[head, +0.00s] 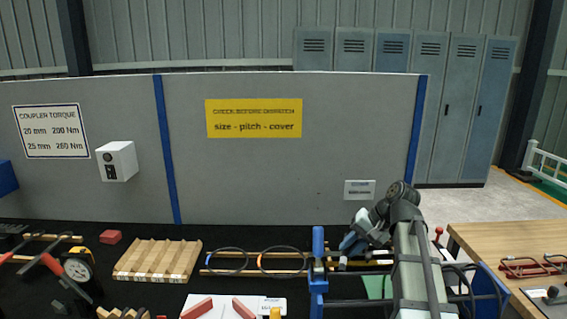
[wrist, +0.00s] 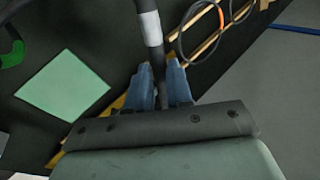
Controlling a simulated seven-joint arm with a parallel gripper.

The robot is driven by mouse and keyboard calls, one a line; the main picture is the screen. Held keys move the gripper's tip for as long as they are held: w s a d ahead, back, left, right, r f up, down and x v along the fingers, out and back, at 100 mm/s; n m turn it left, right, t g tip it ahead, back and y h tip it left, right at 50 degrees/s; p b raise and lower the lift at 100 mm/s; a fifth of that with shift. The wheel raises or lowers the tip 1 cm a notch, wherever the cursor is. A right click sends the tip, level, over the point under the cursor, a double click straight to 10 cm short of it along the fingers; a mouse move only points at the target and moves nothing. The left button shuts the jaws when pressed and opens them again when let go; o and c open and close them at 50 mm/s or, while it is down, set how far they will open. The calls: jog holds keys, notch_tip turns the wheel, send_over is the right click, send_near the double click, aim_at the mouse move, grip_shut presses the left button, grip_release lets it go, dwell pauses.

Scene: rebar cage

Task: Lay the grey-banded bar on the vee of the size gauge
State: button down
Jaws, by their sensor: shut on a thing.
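The grey-banded bar shows in the wrist view as a dark rod with a pale grey band (wrist: 151,29). My gripper (wrist: 164,88) has its blue fingers shut on the bar, which runs out past the fingertips to the top edge. In the head view my gripper (head: 350,244) is right of centre, above the dark bench, and my arm hides much of what is behind it. A white plate with two slanted red blocks (head: 243,308) at the bottom edge may be the size gauge, but it is cut off and I cannot tell. My gripper is to its upper right.
A blue upright clamp (head: 318,270) stands close left of my gripper. A green pad (wrist: 65,87) lies on the bench. Dark rings (head: 228,262) rest on wooden strips, left of the clamp. A ridged wooden rack (head: 158,260) is farther left. A grey partition (head: 290,180) closes the back.

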jog(key=shift+a, duration=0.9)
jog(key=w+a+f, duration=0.2)
jog(key=a, duration=0.5)
jog(key=s+a+r+m+t, duration=0.15)
jog(key=a+r, duration=0.25)
jog(key=a, duration=0.5)
jog(key=s+a+r+m, duration=0.1)
jog(key=s+a+r, duration=0.25)
jog(key=a, duration=0.45)
jog(key=s+a+f+n+g, duration=0.1)
jog(key=s+a, duration=0.4)
jog(key=a, duration=0.8)
jog(key=s+a+f+n+g, duration=0.1)
jog(key=s+a+f+n, duration=0.2)
jog(key=a, duration=1)
jog(key=s+a+f+n+g, duration=0.1)
jog(key=s+a+f+n, duration=0.1)
jog(key=s+a, duration=0.5)
jog(key=a, duration=0.6)
jog(key=shift+s+f, duration=0.4)
jog(key=shift+g, duration=0.25)
jog(key=shift+f, duration=4.8)
